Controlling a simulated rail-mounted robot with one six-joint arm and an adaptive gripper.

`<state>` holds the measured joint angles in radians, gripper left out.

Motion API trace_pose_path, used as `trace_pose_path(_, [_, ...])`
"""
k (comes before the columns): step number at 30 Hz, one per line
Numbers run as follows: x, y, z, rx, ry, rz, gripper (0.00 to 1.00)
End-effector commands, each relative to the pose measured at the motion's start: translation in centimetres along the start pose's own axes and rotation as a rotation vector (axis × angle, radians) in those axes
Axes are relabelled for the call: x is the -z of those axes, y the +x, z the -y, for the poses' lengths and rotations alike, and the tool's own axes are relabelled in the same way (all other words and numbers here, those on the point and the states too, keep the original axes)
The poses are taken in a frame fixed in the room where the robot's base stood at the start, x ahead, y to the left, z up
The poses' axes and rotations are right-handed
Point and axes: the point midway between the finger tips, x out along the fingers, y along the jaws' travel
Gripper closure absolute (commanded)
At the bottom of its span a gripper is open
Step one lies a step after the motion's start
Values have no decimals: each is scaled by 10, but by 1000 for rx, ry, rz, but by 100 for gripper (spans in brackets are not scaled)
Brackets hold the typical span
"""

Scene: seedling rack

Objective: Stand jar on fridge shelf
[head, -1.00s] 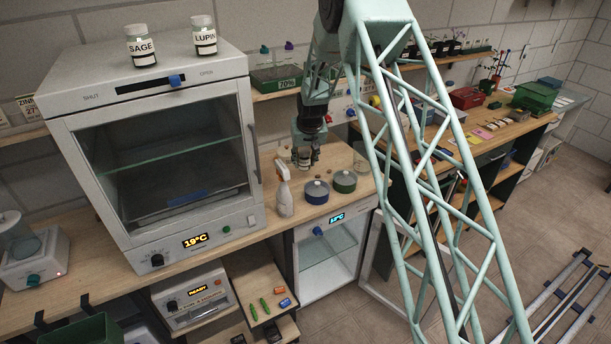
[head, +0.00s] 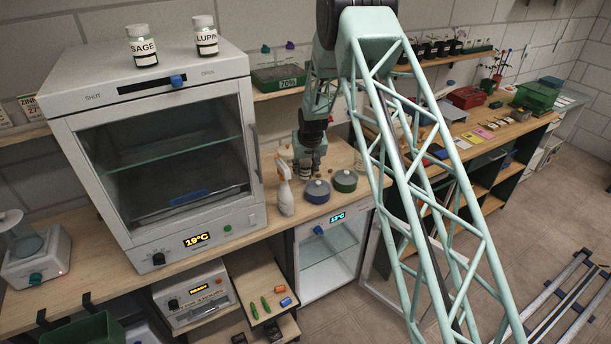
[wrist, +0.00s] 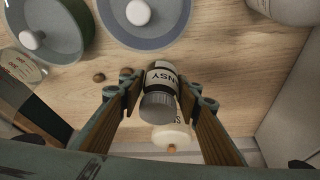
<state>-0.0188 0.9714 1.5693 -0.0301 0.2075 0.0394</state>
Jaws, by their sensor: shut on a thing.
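My gripper (wrist: 152,92) is shut on a small jar (wrist: 160,98) with a grey lid and a white label ending in "NSY". The jar lies between both fingers in the wrist view, lid toward the camera. In the head view my gripper (head: 307,165) is over the wooden bench, behind the spray bottle; the jar is too small there to make out clearly. The small fridge (head: 298,268) with the blue display stands under the bench, to the right of the shelves. Its glass door (head: 373,262) is open, and a glass shelf (head: 338,243) shows inside.
A blue pot (head: 316,192), a green pot (head: 345,181) and a white spray bottle (head: 284,192) stand on the bench near my gripper. A cream-topped object (wrist: 171,138) is close by the held jar. The big glass-fronted cabinet (head: 160,85) rises at left.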

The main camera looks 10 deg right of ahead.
Motion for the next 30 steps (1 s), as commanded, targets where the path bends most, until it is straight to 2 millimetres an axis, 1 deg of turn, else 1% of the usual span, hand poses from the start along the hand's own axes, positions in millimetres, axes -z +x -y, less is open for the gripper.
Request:
trace_pose_path(3, [-5,11,0,0,0,1,81])
trace_pose_path(7, [-8,19,0,0,0,0,81])
trace_pose_path(23, [-10,24,0,0,0,-1,81])
trace_pose_path(24, [-10,24,0,0,0,0,67])
trace_pose_path(28, [-10,24,0,0,0,0,56])
trace_pose_path(30, [-10,23,0,0,0,0,55])
